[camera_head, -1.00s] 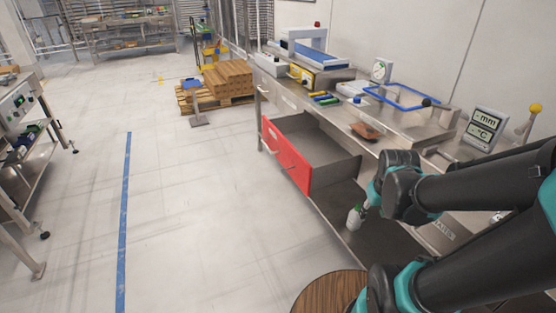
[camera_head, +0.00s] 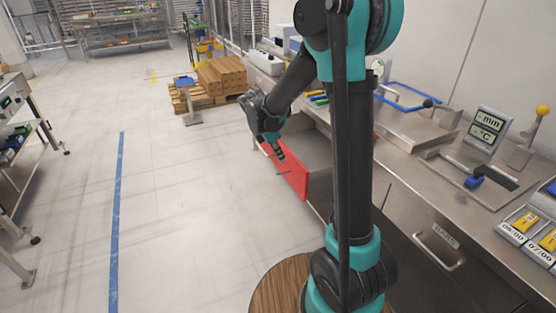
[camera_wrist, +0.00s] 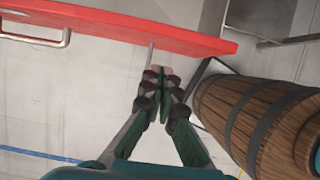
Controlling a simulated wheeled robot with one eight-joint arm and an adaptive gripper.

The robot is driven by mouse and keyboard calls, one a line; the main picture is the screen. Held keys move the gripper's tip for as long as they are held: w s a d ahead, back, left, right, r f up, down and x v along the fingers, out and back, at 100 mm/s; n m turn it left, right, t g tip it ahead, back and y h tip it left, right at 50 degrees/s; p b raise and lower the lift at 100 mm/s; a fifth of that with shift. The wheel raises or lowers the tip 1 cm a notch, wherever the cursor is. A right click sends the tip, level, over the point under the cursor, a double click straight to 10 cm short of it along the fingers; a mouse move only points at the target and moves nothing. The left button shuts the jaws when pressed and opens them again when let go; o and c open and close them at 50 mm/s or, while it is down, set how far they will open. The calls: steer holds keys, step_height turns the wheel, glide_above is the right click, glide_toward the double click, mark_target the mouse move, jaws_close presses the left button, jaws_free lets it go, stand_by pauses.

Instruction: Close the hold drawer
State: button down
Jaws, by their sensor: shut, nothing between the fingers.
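The red-fronted drawer (camera_head: 296,181) stands pulled out of the steel workbench on its left side. Its grey inside shows behind the red front, partly hidden by my arm. My gripper (camera_head: 281,158) is shut and empty, at the outer face of the red front. In the wrist view the drawer front (camera_wrist: 190,33) crosses the top, with a metal handle (camera_wrist: 65,38) at the left. My gripper's closed fingertips (camera_wrist: 160,72) point toward the front, close to its lower edge in the picture. I cannot tell whether they touch it.
The workbench top (camera_head: 432,180) carries a gauge display (camera_head: 487,128), a blue frame and other devices. A closed labelled drawer (camera_head: 438,249) sits lower right. The floor left of the drawer is clear.

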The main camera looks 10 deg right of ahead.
steer(key=s+x, duration=0.1)
steer(key=x, duration=0.7)
steer(key=shift+w, duration=0.45)
steer(key=shift+d+f, duration=0.1)
steer(key=shift+f, duration=0.05)
steer(key=w+d, duration=0.2)
steer(key=d, duration=0.6)
steer(key=w+d, duration=0.3)
steer(key=d, duration=0.4)
steer(key=w+d, duration=0.2)
steer(key=d, duration=0.6)
steer(key=shift+w+d, duration=0.45)
steer(key=shift+d, duration=0.25)
